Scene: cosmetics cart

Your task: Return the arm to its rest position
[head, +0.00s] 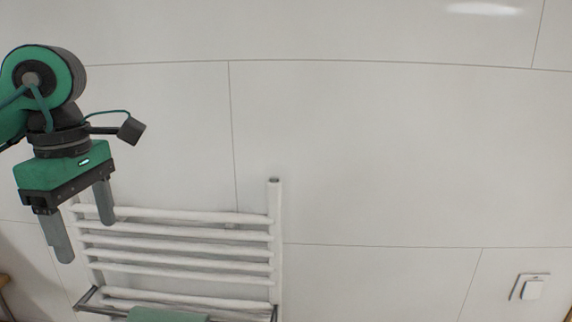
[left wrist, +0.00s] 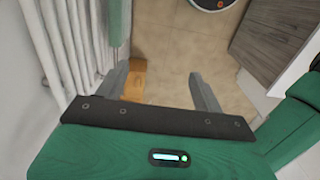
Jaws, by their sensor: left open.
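My left gripper (head: 85,230) hangs at the left of the head view with its two grey fingers pointing down and spread apart. Nothing is between the fingers. In the left wrist view the same gripper (left wrist: 162,82) is open and empty above the tan tiled floor. In the head view it is in front of the upper left part of a white towel rail. My right gripper is in neither view.
The white towel rail (head: 180,240) is on the tiled wall, with a green towel (head: 168,314) low on it. A wooden piece (left wrist: 135,80) and a grey wood-grain cabinet (left wrist: 275,35) show below. A wall switch (head: 530,287) is at right. The wall's middle is bare.

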